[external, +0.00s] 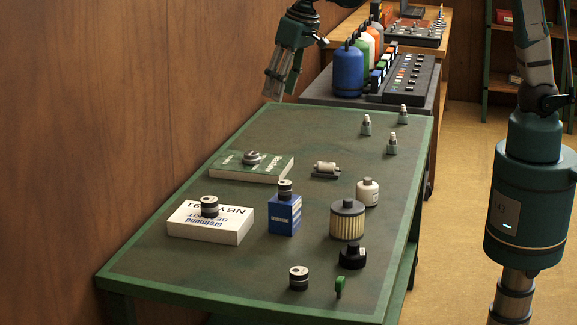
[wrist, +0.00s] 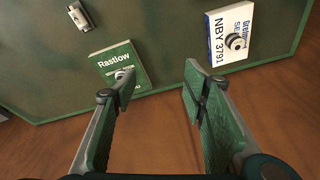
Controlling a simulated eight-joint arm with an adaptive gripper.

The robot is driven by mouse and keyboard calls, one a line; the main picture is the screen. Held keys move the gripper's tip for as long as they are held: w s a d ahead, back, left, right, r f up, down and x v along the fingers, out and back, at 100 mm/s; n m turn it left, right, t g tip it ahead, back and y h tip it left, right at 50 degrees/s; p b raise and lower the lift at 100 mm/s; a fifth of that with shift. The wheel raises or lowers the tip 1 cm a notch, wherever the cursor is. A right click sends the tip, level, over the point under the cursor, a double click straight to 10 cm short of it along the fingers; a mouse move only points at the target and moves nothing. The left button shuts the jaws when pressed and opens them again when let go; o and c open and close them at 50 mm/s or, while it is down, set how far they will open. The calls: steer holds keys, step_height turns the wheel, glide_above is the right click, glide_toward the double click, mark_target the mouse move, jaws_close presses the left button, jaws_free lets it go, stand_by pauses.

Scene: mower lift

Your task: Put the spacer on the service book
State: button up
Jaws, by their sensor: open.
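A green book (external: 270,172) marked "Rastlow" lies flat near the table's left edge; a grey stepped round part (external: 252,158) sits on it. A thick white block (external: 188,222) with dark print, a book or box, lies nearer the camera, with a black-and-silver round part (external: 209,206) on top. Similar round parts stand on a blue box (external: 284,214) and on the tabletop (external: 298,278). I cannot tell which is the spacer or which printed item is the service book. My gripper (external: 274,88) is open and empty, above the table's far left corner. The wrist view shows the green book (wrist: 105,65) and white block (wrist: 215,60) beyond the fingers.
A pale filter (external: 347,220), a white bottle (external: 367,192), a black cap (external: 352,256) and a small green piece (external: 340,287) stand on the right. A small metal cylinder (external: 326,169) and several cones (external: 392,144) are farther back. A wooden wall (external: 100,130) borders the left.

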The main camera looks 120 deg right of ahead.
steer(key=s+a+r+n+t, duration=0.1)
steer(key=s+a+r+n, duration=0.15)
steer(key=a, duration=0.45)
steer(key=s+a+r+n+t, duration=0.1)
steer(key=s+a+r, duration=0.15)
steer(key=a, duration=0.55)
steer(key=s+a+r+n, duration=0.2)
steer(key=a+r, duration=0.1)
steer(key=a, duration=0.4)
steer(key=s+a+f+n+t+y, duration=0.2)
steer(key=s+a+n, duration=0.5)
steer(key=s+a, duration=0.9)
steer(key=a+t, duration=0.1)
steer(key=a, duration=0.1)
steer(key=shift+a+f, duration=0.35)
steer(key=shift+a, duration=0.05)
